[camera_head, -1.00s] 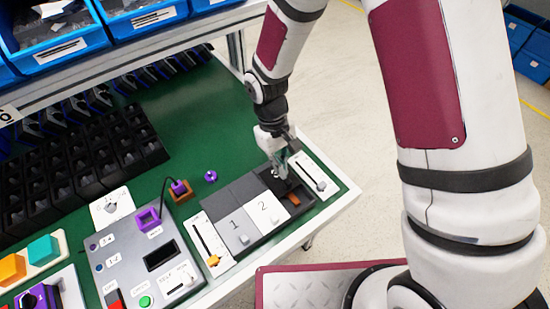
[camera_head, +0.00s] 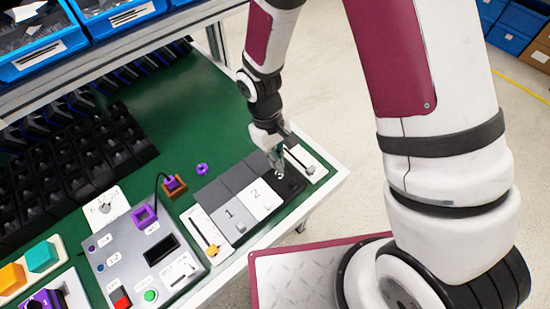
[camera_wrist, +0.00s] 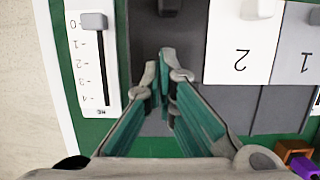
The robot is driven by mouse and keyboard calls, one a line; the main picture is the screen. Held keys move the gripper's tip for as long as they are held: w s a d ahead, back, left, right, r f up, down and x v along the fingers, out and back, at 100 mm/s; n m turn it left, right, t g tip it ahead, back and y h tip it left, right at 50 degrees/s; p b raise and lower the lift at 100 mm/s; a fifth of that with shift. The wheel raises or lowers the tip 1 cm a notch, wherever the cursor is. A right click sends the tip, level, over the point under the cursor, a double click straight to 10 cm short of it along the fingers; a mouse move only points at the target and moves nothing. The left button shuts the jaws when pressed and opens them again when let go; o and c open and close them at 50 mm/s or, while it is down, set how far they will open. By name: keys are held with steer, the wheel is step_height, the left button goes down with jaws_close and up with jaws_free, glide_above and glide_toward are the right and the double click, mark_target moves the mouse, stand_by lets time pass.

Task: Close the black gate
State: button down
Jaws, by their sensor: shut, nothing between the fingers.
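The black gate (camera_head: 291,188) is the dark panel at the right end of the row of sliding gates, and it covers its compartment. In the wrist view the dark gate (camera_wrist: 146,35) lies under and ahead of my fingertips, with its dark knob at the top edge, about level with the knob of gate 2. My gripper (camera_head: 280,174) points down over the gate's rear part, and its fingers are together and empty. In the wrist view my gripper (camera_wrist: 165,65) shows both fingertips close together behind the knob. Whether they touch the gate is not clear.
The white gate 2 (camera_head: 257,195) and grey gate 1 (camera_head: 229,213) lie left of the black gate. A white slider panel (camera_head: 310,163) stands close on its right. A grey control box (camera_head: 145,255) is further left.

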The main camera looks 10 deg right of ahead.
steer(key=shift+w+a+r, duration=0.3)
steer(key=shift+w, duration=0.15)
steer(key=shift+w+a+r, duration=0.25)
steer(key=shift+w, duration=0.2)
steer(key=d+v, duration=0.1)
steer(key=v, duration=0.7)
steer(key=shift+s+a+r, duration=0.25)
steer(key=shift+a+r, duration=0.15)
steer(key=shift+r, duration=0.1)
steer(key=s+d+r+m+t+y, duration=0.1)
steer(key=s+d+r+m+t, duration=0.2)
steer(key=d+r, duration=0.5)
steer(key=s+d+r+m+t, duration=0.2)
steer(key=s+d+r, duration=0.2)
steer(key=r, duration=0.8)
steer(key=s+d+r+m+t, duration=0.1)
steer(key=s+d+r+t, duration=0.1)
steer(key=s, duration=0.5)
steer(key=shift+d+r+m+y, duration=0.35)
steer(key=shift+d+r, duration=0.2)
steer(key=shift+r, duration=0.2)
